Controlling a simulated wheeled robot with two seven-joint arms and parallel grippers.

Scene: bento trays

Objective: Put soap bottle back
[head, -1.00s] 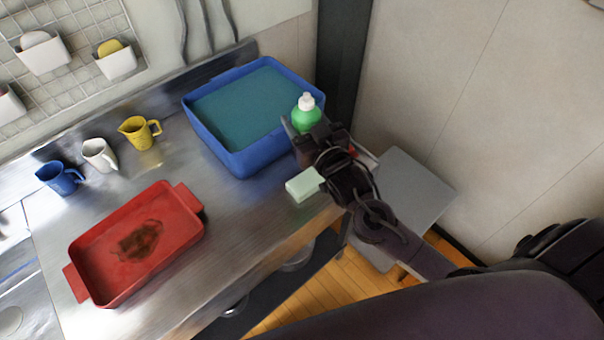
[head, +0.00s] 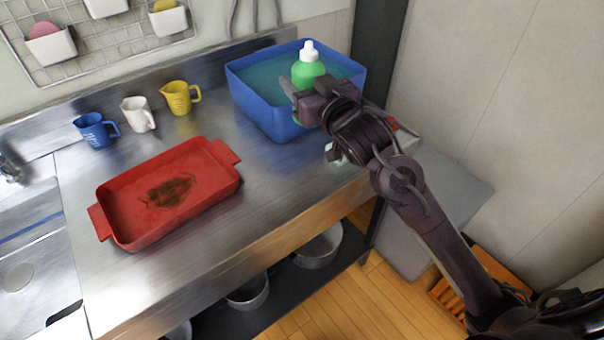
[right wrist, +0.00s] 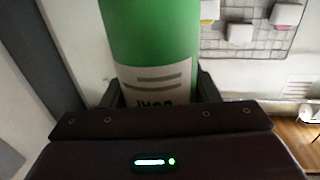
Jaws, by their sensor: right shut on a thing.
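The soap bottle (head: 307,68) is green with a white cap. It stands about upright in the head view, in front of the blue tub (head: 280,121), which holds blue-green liquid. My right gripper (head: 302,98) is shut on the bottle's lower part, hiding its base. I cannot tell whether the bottle touches the counter. In the right wrist view the bottle (right wrist: 150,38) fills the space between the two fingers, with its white label facing the camera. My left gripper is not in view.
A red tray (head: 225,190) with a brown stain lies on the steel counter. Blue (head: 92,130), white (head: 138,115) and yellow (head: 178,97) jugs stand behind it. A pale block (head: 336,155) is partly hidden by my right arm. Counter between tray and tub is clear.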

